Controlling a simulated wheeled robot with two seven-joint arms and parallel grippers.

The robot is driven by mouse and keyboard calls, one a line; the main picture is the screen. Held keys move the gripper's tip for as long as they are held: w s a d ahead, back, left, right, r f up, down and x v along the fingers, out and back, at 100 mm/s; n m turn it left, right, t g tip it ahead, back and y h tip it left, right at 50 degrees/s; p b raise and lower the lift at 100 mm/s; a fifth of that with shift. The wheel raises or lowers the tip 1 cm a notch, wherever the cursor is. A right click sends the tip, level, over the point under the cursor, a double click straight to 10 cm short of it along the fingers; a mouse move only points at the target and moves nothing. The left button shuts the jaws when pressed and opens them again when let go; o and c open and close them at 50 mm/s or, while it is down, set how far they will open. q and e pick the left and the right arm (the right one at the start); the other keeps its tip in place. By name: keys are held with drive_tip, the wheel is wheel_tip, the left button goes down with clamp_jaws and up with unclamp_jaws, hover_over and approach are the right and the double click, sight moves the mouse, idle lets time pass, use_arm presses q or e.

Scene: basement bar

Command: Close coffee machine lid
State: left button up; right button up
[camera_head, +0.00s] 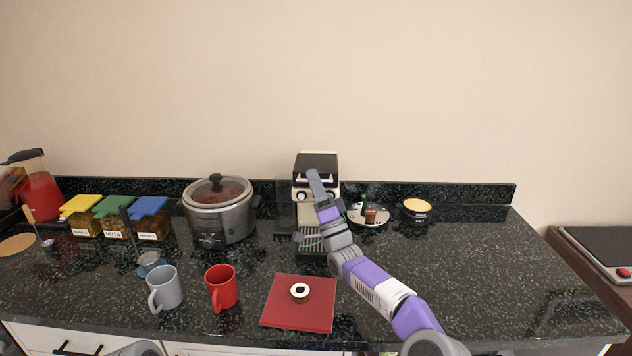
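The coffee machine (301,165) stands at the back middle of the dark counter, against the backsplash. It is cream and black, with a dark top panel and round knobs on its front. I cannot tell from here whether its lid is raised or down. My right arm comes in from the lower right. My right gripper (315,183) is in front of the machine's upper front, near the knobs, and overlaps it in view. I cannot tell whether it touches. Its fingers show edge-on, so their opening is unclear. My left gripper is out of view.
A grey mug (166,290), a red mug (222,288) and a red mat (283,316) with a small round item lie in front. A slow cooker (221,218) stands left of the machine. The counter's right end is clear.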

drive_tip(key=o, duration=0.3)
drive_tip(key=shift+o, duration=0.2)
drive_tip(key=shift+f, duration=0.1)
drive_tip(key=shift+s+d+f, duration=0.2)
drive_tip(key=shift+s+f, duration=0.05)
drive_tip(key=shift+f, duration=0.15)
drive_tip(key=v, duration=0.6)
drive_tip(key=shift+s, duration=0.25)
drive_tip(key=shift+f, duration=0.15)
